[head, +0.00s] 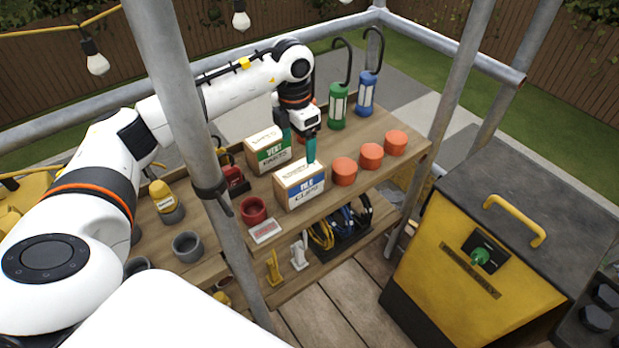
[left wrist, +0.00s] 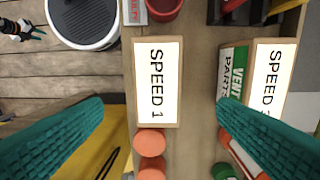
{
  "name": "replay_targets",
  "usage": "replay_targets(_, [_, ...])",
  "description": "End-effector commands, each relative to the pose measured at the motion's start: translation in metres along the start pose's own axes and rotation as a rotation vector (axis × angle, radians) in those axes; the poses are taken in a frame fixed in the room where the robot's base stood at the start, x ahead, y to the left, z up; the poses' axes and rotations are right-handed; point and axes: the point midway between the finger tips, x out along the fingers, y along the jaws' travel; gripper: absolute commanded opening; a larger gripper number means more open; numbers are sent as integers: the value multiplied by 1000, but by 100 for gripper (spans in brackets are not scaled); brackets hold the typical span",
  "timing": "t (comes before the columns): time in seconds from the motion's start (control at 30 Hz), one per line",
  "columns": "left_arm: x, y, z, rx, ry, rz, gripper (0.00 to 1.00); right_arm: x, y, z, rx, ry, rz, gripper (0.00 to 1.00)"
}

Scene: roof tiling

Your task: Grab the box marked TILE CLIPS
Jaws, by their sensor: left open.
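The TILE CLIPS box (head: 306,189) is a tan carton with a blue and white label, upright on the wooden shelf in the head view. Its white top, lettered SPEED 1, shows in the left wrist view (left wrist: 158,82). My left gripper (head: 298,148) is open, with teal fingers pointing down above the back of this box. In the left wrist view, the box shows beyond the fingertips, between the two fingers in the picture. A green-labelled VENT PARTS box (head: 268,149) stands just behind and left of it.
Orange cylinders (head: 344,171) stand right of the box, and a red cup (head: 253,210) stands left. A grey scaffold pole (head: 190,120) rises in front. A yellow cabinet (head: 470,260) is at right.

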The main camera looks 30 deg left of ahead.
Motion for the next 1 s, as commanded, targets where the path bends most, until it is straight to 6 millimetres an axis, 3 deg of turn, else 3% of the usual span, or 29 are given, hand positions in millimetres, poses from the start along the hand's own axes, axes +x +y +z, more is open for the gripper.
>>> replay_targets(0.3, [45, -3, 6, -11, -28, -24, 82, -14, 4, -23, 0, 34, 5, 36])
replay_targets(1.0, [119, 3, 5, -10, -23, -22, 82, -34, -2, -12, -4, 21, -1, 36])
